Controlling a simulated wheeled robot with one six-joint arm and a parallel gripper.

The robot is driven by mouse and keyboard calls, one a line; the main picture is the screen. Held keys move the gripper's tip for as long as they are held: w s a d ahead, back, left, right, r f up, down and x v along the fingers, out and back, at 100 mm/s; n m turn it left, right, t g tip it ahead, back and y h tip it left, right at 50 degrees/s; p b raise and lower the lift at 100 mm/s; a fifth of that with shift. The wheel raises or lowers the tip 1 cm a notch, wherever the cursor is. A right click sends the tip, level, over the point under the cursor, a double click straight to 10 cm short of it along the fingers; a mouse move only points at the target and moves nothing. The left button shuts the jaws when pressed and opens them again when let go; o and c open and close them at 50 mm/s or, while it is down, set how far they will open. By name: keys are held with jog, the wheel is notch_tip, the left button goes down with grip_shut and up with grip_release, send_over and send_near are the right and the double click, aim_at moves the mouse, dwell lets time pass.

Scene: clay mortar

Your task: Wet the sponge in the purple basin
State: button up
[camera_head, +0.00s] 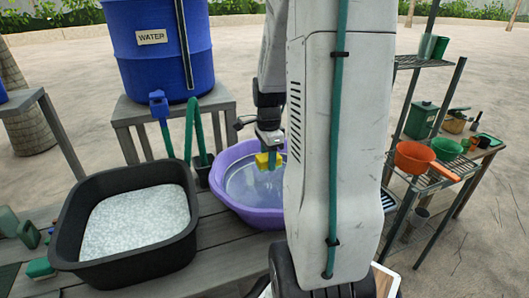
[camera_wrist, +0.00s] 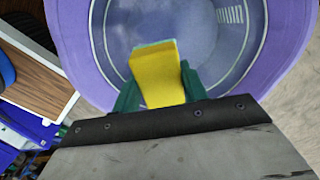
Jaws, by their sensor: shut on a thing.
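The purple basin (camera_head: 240,207) stands on the grey table in the middle of the head view, partly hidden behind my arm. It holds clear, bluish water. The yellow sponge (camera_head: 263,161) with a green side is between the fingers of my gripper (camera_head: 268,166), over the basin. In the wrist view the sponge (camera_wrist: 157,75) is clamped between the green fingers of my gripper (camera_wrist: 156,90), with the basin (camera_wrist: 75,45) around and beyond it. I cannot tell whether the sponge touches the water.
A black tub (camera_head: 75,222) of white granules stands left of the basin. A blue water barrel (camera_head: 150,75) with a tap stands behind, on a grey stand (camera_head: 215,98). Right is a shelf with an orange pan (camera_head: 415,157) and a green bowl (camera_head: 447,149).

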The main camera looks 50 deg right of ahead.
notch_tip(320, 180, down, 11)
dwell(0.6)
jog(key=shift+f, duration=0.1)
dwell(0.7)
notch_tip(320, 180, up, 10)
jog(key=shift+r, duration=0.8)
jog(key=shift+a, duration=0.15)
dwell(0.7)
